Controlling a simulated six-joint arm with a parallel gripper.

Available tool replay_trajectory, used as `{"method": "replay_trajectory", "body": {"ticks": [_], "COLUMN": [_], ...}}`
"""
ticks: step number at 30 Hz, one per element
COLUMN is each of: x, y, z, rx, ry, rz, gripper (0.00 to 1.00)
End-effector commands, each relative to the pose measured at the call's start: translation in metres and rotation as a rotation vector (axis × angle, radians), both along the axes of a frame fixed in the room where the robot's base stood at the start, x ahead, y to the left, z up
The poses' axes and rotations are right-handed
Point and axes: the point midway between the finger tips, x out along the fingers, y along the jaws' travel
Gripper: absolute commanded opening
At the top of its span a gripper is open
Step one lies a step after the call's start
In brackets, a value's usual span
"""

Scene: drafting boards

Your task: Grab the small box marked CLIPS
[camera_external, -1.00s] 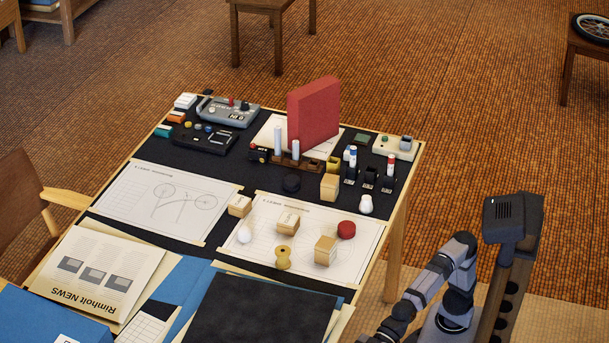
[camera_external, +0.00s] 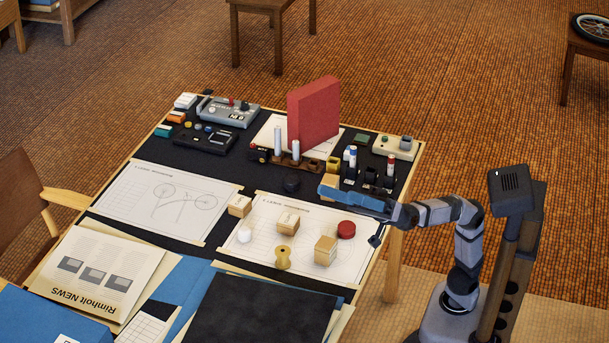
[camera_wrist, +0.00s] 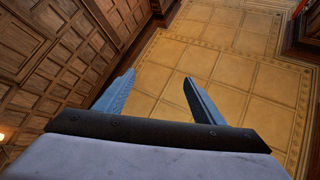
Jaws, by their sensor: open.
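Several small light-wood boxes are on the drafting table in the external view; their markings are too small to read, so I cannot tell which says CLIPS. One box (camera_external: 240,206) is at the left, one box (camera_external: 288,223) in the middle, one box (camera_external: 325,250) nearer the front. A fourth box (camera_external: 329,180) stands farther back, partly hidden behind my gripper (camera_external: 324,191). My gripper has blue fingers and reaches in from the right over the table. In the wrist view my gripper (camera_wrist: 158,85) is open with nothing between its fingers.
A tall red panel (camera_external: 313,112) and holders with bottles (camera_external: 390,166) stand behind. The wrist view shows only tiled floor and wood panelling.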

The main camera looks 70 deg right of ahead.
Motion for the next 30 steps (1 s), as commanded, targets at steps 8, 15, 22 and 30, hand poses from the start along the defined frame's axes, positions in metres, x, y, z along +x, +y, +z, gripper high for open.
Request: {"method": "replay_trajectory", "body": {"ticks": [8,15,22,30], "x": [0.095,0.188,0.23,0.213], "y": [-0.005,-0.1,-0.268,-0.426], "z": [-0.043,-0.137,-0.154,-0.074], "rx": [-0.631,-1.314,-1.915,-2.494], "ry": [-0.091,-0.036,0.062,0.103], "rz": [-0.314,-0.638,-1.011,-1.483], "gripper": [0.63,0.63,0.63,0.63]}}
